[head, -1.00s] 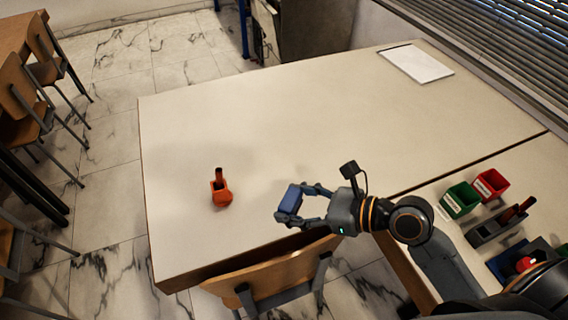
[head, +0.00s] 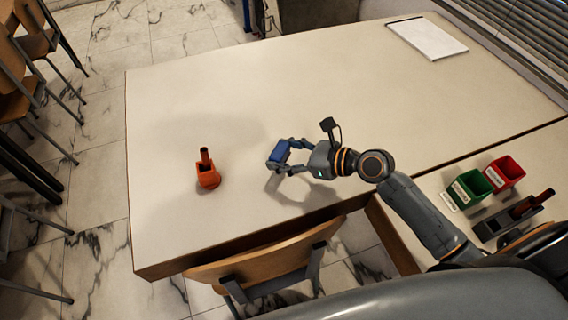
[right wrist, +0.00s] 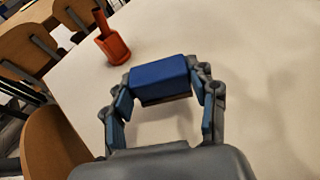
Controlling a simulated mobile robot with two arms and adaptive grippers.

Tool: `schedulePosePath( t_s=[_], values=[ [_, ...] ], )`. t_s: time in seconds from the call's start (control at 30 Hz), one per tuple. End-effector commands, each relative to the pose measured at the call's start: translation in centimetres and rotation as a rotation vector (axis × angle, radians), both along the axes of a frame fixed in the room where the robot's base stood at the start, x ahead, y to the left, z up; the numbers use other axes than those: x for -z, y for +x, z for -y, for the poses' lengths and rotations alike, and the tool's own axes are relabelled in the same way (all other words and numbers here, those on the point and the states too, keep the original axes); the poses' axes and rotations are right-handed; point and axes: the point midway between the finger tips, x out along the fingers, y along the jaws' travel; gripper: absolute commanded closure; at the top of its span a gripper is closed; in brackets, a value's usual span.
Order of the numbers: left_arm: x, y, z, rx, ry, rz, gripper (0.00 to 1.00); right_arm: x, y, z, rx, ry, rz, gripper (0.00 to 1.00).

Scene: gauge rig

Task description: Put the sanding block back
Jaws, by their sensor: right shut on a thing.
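The sanding block is a blue block (head: 279,153) held between the fingers of my right gripper (head: 284,156), above the pale table near its front edge. In the right wrist view the block (right wrist: 160,79) spans the gap between the two fingers, with a darker strip along its lower edge. A shadow of the gripper lies on the table beneath it, so it looks a little above the surface. My left gripper does not show.
An orange holder (head: 207,177) with a handle upright in it stands left of my gripper. Green (head: 473,188) and red (head: 504,174) bins and a grey tool (head: 512,216) are at right. A white pad (head: 428,38) lies far back. A chair (head: 262,262) stands at the front edge.

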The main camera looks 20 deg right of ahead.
Motion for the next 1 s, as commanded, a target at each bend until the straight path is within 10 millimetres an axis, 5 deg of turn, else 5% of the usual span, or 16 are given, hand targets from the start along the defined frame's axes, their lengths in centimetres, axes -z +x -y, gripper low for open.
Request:
schedulePosePath(
  t_s=[0.33,0.77,0.8,0.87,1.0],
  values=[
    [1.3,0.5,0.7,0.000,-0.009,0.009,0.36,3.9,0.9,0.4,0.001,0.003,-0.002,0.80],
    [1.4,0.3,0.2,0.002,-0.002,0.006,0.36,4.6,0.9,0.4,0.001,0.002,-0.002,0.80],
    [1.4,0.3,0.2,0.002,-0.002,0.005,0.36,4.5,0.9,0.4,0.001,0.001,-0.001,0.34],
    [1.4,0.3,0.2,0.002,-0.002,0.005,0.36,4.5,0.9,0.4,0.000,0.002,-0.002,0.22],
    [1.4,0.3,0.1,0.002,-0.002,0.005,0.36,4.5,0.9,0.4,0.000,0.002,-0.002,0.20]
  ],
)
